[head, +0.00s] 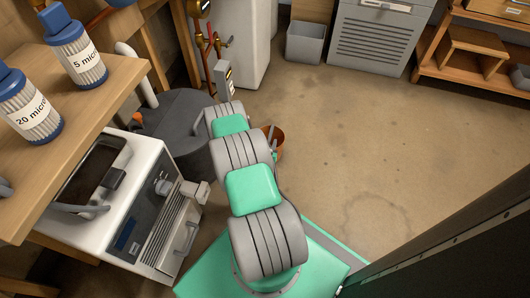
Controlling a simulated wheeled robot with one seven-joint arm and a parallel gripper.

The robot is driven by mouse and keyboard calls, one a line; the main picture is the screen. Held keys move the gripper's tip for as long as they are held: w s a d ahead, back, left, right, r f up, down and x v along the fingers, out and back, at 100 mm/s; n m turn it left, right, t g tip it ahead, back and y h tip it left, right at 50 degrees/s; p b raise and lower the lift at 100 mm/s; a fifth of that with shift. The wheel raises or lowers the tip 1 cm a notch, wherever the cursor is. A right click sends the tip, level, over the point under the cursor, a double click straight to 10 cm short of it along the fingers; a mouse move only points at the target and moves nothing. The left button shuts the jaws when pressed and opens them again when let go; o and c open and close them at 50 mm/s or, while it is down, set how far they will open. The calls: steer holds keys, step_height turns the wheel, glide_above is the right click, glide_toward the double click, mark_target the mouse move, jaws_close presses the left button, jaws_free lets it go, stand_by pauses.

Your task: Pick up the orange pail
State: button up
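The orange pail (279,145) stands on the floor near the middle of the head view, just right of my arm. My arm's links hide its left side, and only its right part and some of its rim show. A small grey piece shows at the pail's mouth, too small to tell what it is. My gripper cannot be made out; my arm links cover the area where it may be.
A dark grey round tub (180,125) stands left of my arm. A white machine (120,200) and a wooden bench (75,115) with two labelled filter cartridges are at the left. A grey bin (305,43) stands at the back. The floor (380,150) at right is clear.

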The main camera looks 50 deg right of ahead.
mark_target(270, 137)
steer(key=b+x, duration=0.1)
steer(key=x, duration=0.1)
steer(key=b+x, duration=0.1)
steer(key=x, duration=0.2)
steer(key=b+x, duration=0.1)
steer(key=x, duration=0.1)
steer(key=shift+w+a+f+b, duration=0.15)
steer(key=shift+w+f+b, duration=0.1)
steer(key=shift+f+b, duration=0.15)
steer(key=shift+r, duration=0.1)
jaws_close()
stand_by(0.8)
